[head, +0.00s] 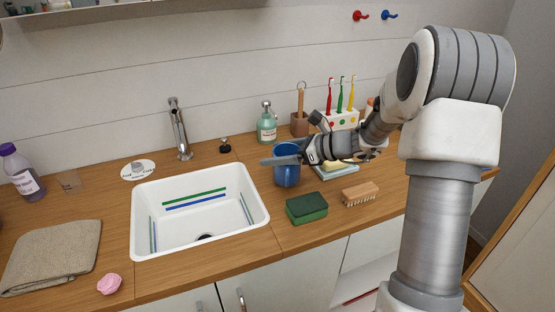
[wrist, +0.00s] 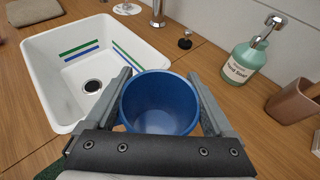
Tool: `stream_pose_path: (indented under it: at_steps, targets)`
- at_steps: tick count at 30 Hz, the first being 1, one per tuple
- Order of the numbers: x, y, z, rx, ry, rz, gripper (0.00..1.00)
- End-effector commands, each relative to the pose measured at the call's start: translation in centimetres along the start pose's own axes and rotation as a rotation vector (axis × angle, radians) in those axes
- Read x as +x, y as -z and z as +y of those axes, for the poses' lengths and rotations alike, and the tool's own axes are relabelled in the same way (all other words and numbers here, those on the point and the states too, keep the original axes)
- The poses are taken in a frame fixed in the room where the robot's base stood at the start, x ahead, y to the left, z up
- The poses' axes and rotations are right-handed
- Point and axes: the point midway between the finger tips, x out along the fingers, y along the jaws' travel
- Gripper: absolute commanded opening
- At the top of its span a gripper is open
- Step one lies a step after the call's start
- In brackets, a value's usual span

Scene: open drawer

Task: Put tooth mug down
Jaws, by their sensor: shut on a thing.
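The blue tooth mug (head: 286,172) is upright at the right side of the sink, over the wooden counter. My gripper (head: 284,158) reaches in from the right and is shut on the mug near its rim. In the wrist view the mug (wrist: 160,102) sits between the two grey fingers of my gripper (wrist: 160,92), with its open top facing the camera and its inside empty. I cannot tell whether the mug's base touches the counter.
A white sink (head: 200,215) lies left of the mug. A soap bottle (head: 266,124) stands behind it. A green sponge (head: 306,208) and a brush (head: 360,194) lie in front and to the right. A toothbrush holder (head: 340,120) stands at the back right. A towel (head: 50,255) lies far left.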

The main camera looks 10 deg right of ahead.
Motion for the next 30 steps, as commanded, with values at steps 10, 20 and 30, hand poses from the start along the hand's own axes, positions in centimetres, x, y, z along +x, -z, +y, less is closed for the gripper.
stream_pose_path:
  at_steps: [10, 20, 30]
  targets:
    - [0.4, 1.1, 0.0, -0.002, 0.000, -0.001, 0.14]
    - [0.5, 1.4, 0.0, -0.001, 0.000, 0.000, 1.00]
    - [-2.0, 0.9, -0.1, -0.001, 0.004, 0.000, 1.00]
